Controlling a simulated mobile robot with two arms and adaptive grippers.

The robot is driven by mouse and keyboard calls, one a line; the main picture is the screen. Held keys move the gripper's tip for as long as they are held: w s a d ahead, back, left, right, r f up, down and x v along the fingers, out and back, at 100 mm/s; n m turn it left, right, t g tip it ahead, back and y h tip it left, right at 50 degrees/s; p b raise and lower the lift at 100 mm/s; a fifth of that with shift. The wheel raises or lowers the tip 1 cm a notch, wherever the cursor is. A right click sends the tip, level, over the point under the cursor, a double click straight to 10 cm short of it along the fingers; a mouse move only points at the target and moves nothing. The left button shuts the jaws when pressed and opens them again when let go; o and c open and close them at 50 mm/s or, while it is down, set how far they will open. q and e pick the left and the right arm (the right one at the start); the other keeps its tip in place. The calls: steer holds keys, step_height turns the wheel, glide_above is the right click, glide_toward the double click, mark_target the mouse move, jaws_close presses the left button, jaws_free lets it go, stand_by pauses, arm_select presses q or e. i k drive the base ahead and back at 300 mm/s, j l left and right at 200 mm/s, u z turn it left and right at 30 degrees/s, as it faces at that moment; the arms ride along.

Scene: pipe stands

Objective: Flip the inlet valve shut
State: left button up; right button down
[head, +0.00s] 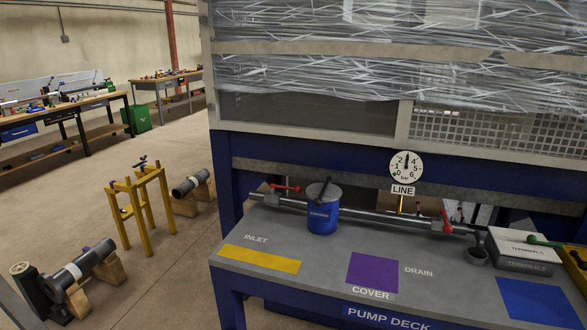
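The inlet valve (285,188) is a small red lever on the grey pipe at the left of the pump deck (330,250), behind the INLET label. Its lever looks roughly in line with the pipe, but it is too small to judge its angle surely. A second valve with a red lever (446,222) sits farther right on the same pipe, behind the DRAIN label. A round white gauge (406,165) marked LINE stands above the pipe. Neither of my grippers shows in the head view.
A blue canister (323,215) with a dark handle stands right of the inlet valve, close to the pipe. A grey terminals box (523,252) is at the deck's right. Yellow (260,260), purple (373,271) and blue (537,300) patches are clear. Pipe stands occupy the left floor.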

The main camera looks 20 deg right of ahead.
mark_target(298, 190)
steer(key=i+j+z, duration=0.1)
steer(key=i, duration=0.4)
steer(key=i+j, duration=0.25)
steer(key=i, duration=0.25)
steer(key=i+j+z, duration=0.15)
steer(key=i, duration=0.35)
steer(key=j, duration=0.1)
